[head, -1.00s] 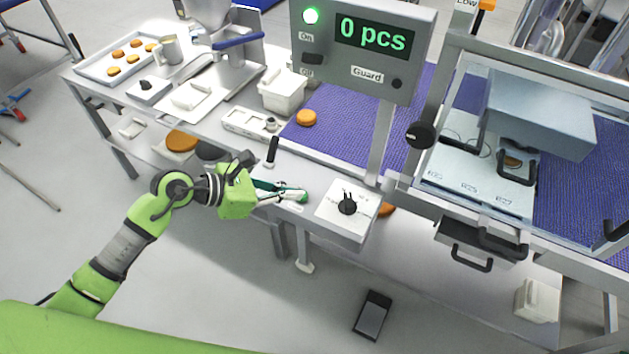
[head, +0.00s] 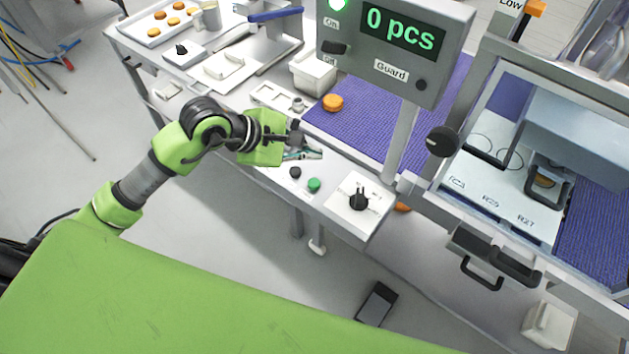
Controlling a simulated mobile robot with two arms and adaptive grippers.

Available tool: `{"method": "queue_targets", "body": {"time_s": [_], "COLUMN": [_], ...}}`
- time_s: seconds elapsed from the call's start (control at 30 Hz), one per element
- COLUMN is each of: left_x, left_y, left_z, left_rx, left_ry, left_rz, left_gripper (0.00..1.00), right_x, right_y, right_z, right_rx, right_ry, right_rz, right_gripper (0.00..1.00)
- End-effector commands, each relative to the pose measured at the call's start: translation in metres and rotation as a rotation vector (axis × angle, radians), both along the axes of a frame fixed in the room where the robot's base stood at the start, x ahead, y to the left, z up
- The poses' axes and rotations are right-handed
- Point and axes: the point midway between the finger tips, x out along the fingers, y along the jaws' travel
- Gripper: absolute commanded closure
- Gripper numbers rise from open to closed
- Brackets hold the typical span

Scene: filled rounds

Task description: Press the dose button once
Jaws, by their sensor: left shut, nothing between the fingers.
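I cannot read a label that tells which one is the dose button. My left gripper (head: 312,154) is shut and empty. Its fingertips show a little behind the two buttons, apart from both in the picture. My right gripper is not in view.
A white plate with a black knob (head: 359,199) lies right of the buttons. An orange round (head: 333,102) sits on the purple belt (head: 375,130) behind. The display post (head: 400,145) and a clear guarded station stand to the right. A tray (head: 128,30) of rounds is at the back left.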

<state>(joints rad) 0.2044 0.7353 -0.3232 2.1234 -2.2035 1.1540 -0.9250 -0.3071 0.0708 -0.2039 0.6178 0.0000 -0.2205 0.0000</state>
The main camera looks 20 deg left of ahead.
Motion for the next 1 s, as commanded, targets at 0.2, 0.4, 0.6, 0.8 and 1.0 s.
{"method": "queue_targets", "body": {"time_s": [0.2,0.4,0.6,0.8,1.0], "left_x": [-0.001,-0.001,0.0,0.0,0.0], "left_y": [0.0,0.0,0.0,0.0,0.0], "left_z": [-0.027,-0.057,-0.08,-0.083,-0.082], "left_rx": [-0.001,-0.003,0.0,-0.001,-0.001], "left_ry": [0.003,0.004,0.0,0.001,0.001], "left_rz": [0.001,0.002,0.0,0.001,0.001], "left_gripper": [1.0,1.0,1.0,1.0,1.0], "right_x": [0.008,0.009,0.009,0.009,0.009], "right_y": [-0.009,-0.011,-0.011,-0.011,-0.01], "right_z": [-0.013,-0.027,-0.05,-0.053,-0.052], "right_rx": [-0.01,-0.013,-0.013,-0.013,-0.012], "right_ry": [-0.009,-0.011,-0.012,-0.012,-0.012], "right_rz": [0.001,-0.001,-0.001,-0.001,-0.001], "right_gripper": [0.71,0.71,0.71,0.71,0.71]}}
